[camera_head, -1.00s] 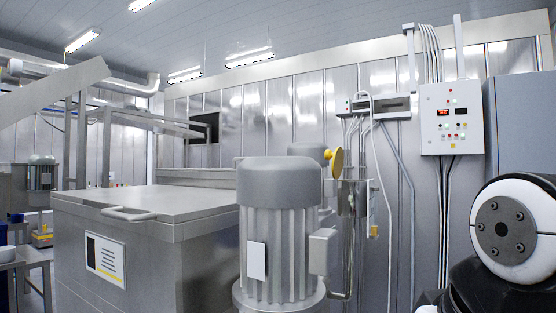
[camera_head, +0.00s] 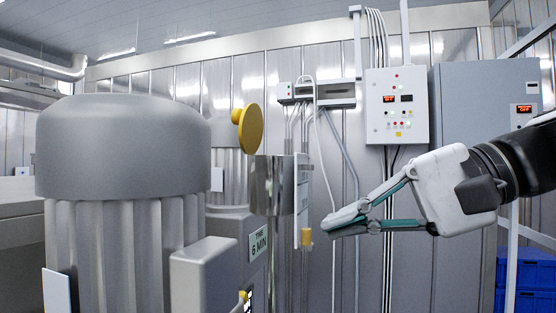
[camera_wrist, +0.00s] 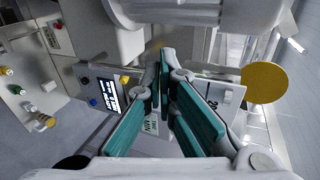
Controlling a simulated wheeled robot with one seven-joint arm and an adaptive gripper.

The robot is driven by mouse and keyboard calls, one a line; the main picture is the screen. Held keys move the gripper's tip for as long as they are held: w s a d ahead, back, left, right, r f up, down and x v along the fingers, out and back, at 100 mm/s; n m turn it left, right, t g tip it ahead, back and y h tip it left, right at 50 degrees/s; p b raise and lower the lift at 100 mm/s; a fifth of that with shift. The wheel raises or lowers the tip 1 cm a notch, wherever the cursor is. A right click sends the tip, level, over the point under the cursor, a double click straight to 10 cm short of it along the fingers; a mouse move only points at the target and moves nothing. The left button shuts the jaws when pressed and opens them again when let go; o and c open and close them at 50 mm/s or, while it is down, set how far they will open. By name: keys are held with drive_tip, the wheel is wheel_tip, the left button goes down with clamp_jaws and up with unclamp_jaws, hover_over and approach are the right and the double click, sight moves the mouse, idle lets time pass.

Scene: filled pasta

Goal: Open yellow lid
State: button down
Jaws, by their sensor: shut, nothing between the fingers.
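The round yellow lid (camera_head: 249,128) stands on edge, its flat face turned sideways, just above a shiny steel housing (camera_head: 272,186) in the head view. It also shows as a yellow disc (camera_wrist: 264,83) at the right of the wrist view. How it joins the housing is unclear. My gripper (camera_head: 333,226) reaches in from the right, below and to the right of the lid and apart from it in the picture. Its teal-padded fingers (camera_wrist: 160,70) are closed together at the tips with nothing between them.
A large grey motor (camera_head: 122,190) fills the left foreground. A label reading "TIME 6 MIN" (camera_head: 258,243) is on a machine beside it. A control box (camera_head: 397,105) hangs on the back wall. Blue crates (camera_head: 528,270) stand at lower right. A small panel with buttons (camera_wrist: 103,90) shows in the wrist view.

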drive_tip(key=w+d+r+t+y+b, duration=0.1)
drive_tip(key=w+d+r+y, duration=0.15)
drive_tip(key=r, duration=0.35)
drive_tip(key=w+d+r+t+y+b, duration=0.1)
drive_tip(key=w+d+r+y, duration=0.15)
drive_tip(key=r, duration=0.35)
drive_tip(key=p, duration=0.4)
approach(256, 115)
drive_tip(key=shift+n, duration=0.3)
drive_tip(key=x, duration=0.7)
